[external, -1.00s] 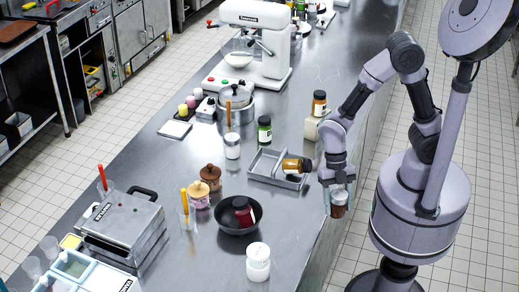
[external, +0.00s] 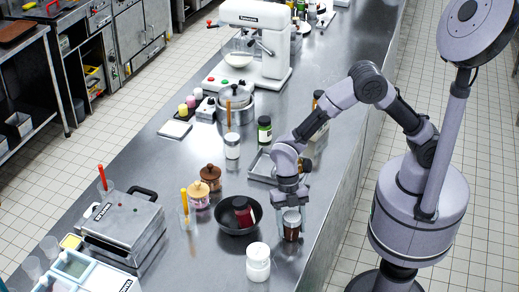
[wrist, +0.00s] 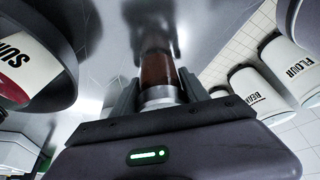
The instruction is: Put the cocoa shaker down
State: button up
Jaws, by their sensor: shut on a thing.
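The cocoa shaker (external: 291,228) is a brown jar with a pale, silvery lid. My gripper (external: 291,209) is shut on it near its lid and holds it upright over the front edge side of the steel counter, between the black pan and the counter edge. In the wrist view the shaker (wrist: 157,70) sits between the two dark fingers (wrist: 157,92). I cannot tell whether its base touches the counter.
The black pan (external: 228,228) with a red jar (external: 243,208) in it is close on the left. A white jar (external: 258,265) stands nearer the camera. A metal tray (external: 258,170) lies behind, partly hidden by my arm. Bare counter (external: 285,262) lies in front.

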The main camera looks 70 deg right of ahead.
jog(key=shift+f, duration=0.2)
jog(key=o, duration=1.5)
